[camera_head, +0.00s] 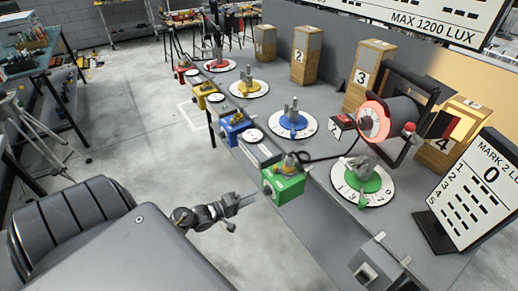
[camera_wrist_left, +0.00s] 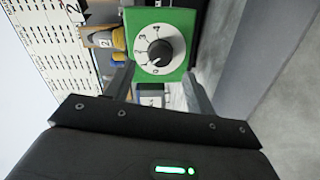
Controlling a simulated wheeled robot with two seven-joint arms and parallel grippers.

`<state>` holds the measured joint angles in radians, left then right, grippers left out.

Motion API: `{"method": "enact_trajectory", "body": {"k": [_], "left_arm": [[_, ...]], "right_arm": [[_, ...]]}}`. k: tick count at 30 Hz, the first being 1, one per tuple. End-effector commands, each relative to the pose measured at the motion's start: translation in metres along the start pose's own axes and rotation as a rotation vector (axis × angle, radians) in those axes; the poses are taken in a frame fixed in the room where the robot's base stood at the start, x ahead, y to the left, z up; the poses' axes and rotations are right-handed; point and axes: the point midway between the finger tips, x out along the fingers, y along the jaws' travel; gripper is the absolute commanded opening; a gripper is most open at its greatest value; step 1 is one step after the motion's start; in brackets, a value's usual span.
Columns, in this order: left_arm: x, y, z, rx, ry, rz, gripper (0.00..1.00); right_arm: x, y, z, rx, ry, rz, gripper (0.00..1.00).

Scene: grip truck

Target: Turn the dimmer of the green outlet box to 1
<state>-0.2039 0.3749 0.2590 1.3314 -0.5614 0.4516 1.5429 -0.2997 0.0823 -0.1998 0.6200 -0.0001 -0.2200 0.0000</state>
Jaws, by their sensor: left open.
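The green outlet box (camera_head: 288,189) sits at the near left edge of the grey table, with a plug on its top. In the left wrist view its green face (camera_wrist_left: 117,38) carries a white numbered dial (camera_wrist_left: 142,57) with a round black dimmer knob (camera_wrist_left: 160,52). I cannot read for sure which number the knob points to. My left gripper (camera_head: 246,201) is just left of the box, apart from it. In the wrist view its two fingers (camera_wrist_left: 158,76) are open, below and on either side of the knob, with nothing between them. My right gripper is out of view.
Blue (camera_head: 234,132), yellow (camera_head: 203,96) and red outlet boxes stand farther along the edge. A lit red-rimmed lamp (camera_head: 385,119) stands on the table by a green-centred turntable (camera_head: 345,186). A sign showing 0 (camera_head: 484,190) stands right.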

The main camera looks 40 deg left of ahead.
Motion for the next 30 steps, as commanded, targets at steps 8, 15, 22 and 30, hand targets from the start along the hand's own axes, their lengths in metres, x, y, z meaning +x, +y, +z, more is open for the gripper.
{"method": "enact_trajectory", "body": {"k": [8,15,22,30], "left_arm": [[-0.046,-0.001,0.0,0.001,0.0,-0.001,0.55],[-0.058,0.0,0.0,0.0,0.0,0.001,0.55],[-0.058,0.0,0.0,0.0,0.0,0.0,0.55],[-0.057,0.0,0.0,0.0,0.0,0.0,0.55]], "right_arm": [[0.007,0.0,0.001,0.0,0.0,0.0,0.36],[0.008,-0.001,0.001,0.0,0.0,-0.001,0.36],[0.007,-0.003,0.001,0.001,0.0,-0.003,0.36],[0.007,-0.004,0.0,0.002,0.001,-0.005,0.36]]}}
